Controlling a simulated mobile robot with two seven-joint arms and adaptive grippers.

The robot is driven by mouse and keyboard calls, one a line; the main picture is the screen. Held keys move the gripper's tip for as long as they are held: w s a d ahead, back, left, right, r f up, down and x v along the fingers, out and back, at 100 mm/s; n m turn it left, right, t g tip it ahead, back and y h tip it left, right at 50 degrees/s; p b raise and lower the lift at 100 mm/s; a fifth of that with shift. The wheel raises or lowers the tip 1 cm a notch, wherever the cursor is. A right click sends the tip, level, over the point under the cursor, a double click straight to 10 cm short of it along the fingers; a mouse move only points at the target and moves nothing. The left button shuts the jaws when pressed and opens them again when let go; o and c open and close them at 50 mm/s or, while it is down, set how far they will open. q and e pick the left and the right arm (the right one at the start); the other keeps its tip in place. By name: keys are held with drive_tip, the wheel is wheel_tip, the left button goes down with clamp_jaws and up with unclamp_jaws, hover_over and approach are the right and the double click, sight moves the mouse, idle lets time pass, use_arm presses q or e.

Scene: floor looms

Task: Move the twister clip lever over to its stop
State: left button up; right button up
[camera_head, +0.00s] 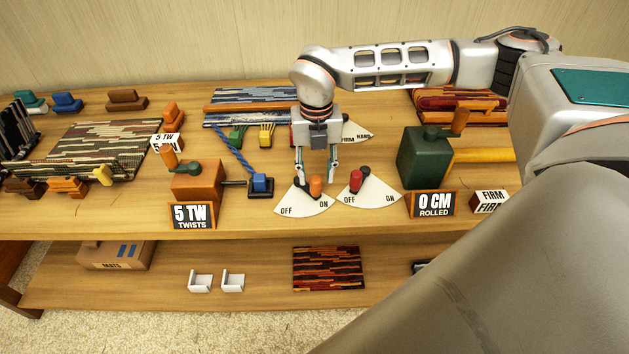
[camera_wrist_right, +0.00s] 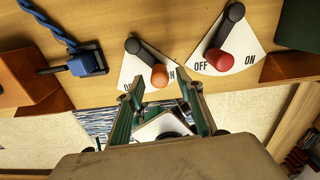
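The twister (camera_head: 197,182) is an orange box with a "5 TW TWISTS" sign, left of centre on the upper shelf. A blue clip block (camera_head: 261,186) stands beside it with a twisted blue cord. Right of that, an orange-knobbed lever (camera_head: 316,187) stands on a white OFF/ON dial, its knob toward the ON side; it also shows in the wrist view (camera_wrist_right: 159,76). My right gripper (camera_head: 317,176) points down, open, its fingers either side of the orange knob with gaps in the wrist view (camera_wrist_right: 160,82). My left gripper is out of view.
A red-knobbed lever (camera_head: 355,181) on a second OFF/ON dial stands close to the right, its knob toward OFF. A green box (camera_head: 424,158) with a "0 CM ROLLED" sign is farther right. The lower shelf holds a striped mat (camera_head: 328,268) and white brackets (camera_head: 200,281).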

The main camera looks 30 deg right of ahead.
sight(315, 179)
drive_tip(key=shift+f, duration=1.55)
drive_tip(key=shift+c, duration=0.4)
clamp_jaws()
drive_tip(key=shift+a, duration=0.1)
